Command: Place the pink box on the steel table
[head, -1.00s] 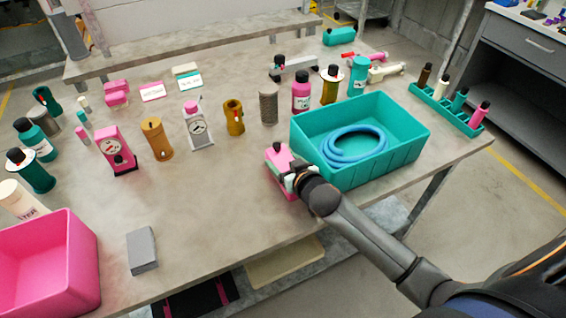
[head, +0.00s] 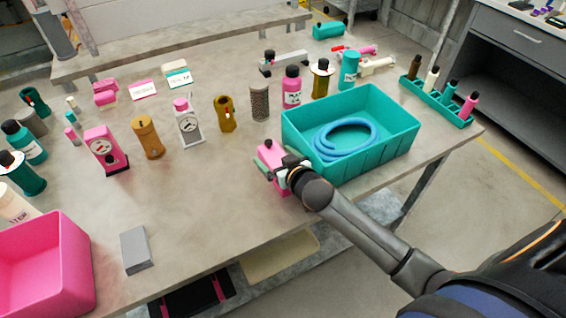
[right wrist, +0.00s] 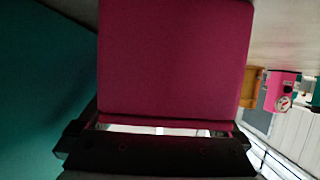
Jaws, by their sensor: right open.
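The pink box (head: 270,154) is upright on the grey steel table (head: 205,215), close beside the left end of the teal bin (head: 375,150). My right gripper (head: 284,172) is at the box's near side, open, and hides part of it. In the right wrist view the box (right wrist: 172,60) fills the middle, its near end between the spread fingers of the gripper (right wrist: 155,140). Whether the fingers touch it cannot be told. My left gripper is not in view.
A blue hose (head: 345,140) lies coiled in the teal bin. A large pink bin (head: 75,265) and a grey block (head: 135,250) are at the front left. Pink, teal and brown parts and bottles stand along the back. The table's middle front is clear.

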